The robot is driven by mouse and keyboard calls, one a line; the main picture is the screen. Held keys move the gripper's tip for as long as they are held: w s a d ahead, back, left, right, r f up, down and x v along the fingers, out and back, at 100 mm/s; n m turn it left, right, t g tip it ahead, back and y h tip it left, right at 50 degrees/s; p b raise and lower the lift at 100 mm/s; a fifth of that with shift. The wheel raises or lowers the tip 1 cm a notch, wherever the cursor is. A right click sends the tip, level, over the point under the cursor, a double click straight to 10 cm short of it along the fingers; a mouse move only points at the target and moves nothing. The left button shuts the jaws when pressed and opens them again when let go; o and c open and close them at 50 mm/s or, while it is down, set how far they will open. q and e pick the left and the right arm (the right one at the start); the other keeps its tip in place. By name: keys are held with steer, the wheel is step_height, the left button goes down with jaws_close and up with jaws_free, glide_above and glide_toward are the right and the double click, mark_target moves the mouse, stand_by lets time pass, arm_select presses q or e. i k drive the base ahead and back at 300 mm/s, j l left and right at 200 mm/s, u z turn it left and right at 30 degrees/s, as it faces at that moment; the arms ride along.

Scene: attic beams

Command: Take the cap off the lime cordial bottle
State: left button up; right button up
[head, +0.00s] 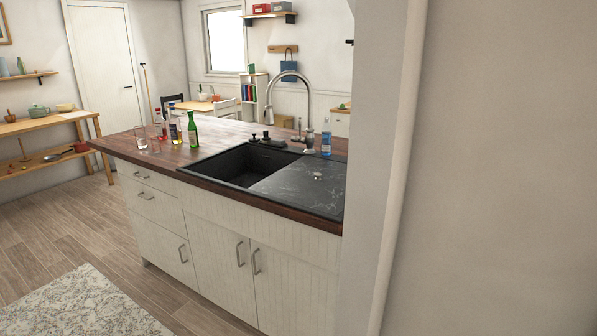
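A green bottle (193,132) stands upright on the wooden counter (215,131), left of the sink. It looks like the lime cordial bottle, but its label is too small to read. Its narrow top is too small to tell the cap clearly. Close to its left stand a dark bottle with a pale label (174,129) and a bottle with red on it (160,125). Neither of my grippers is in view.
Drinking glasses (141,138) stand left of the bottles. A black sink (243,165) with a tall faucet (275,90) is to their right, with a blue bottle (326,143) behind the drainboard. A wall (480,180) fills the right side. Open floor and a rug (80,305) lie at left.

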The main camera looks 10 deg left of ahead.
mark_target(192, 129)
steer(key=i+j, duration=0.2)
steer(key=j, duration=0.2)
steer(key=i+j, duration=0.15)
steer(key=j, duration=0.3)
steer(key=i+j, duration=0.2)
steer(key=j, duration=0.2)
steer(key=i+j+z, duration=0.1)
steer(key=j, duration=0.35)
steer(key=i+j, duration=0.25)
steer(key=j, duration=0.2)
steer(key=i+j, duration=0.15)
steer(key=j, duration=0.25)
steer(key=i+j, duration=0.2)
steer(key=j, duration=0.25)
steer(key=i+j+z, duration=0.1)
steer(key=j, duration=0.35)
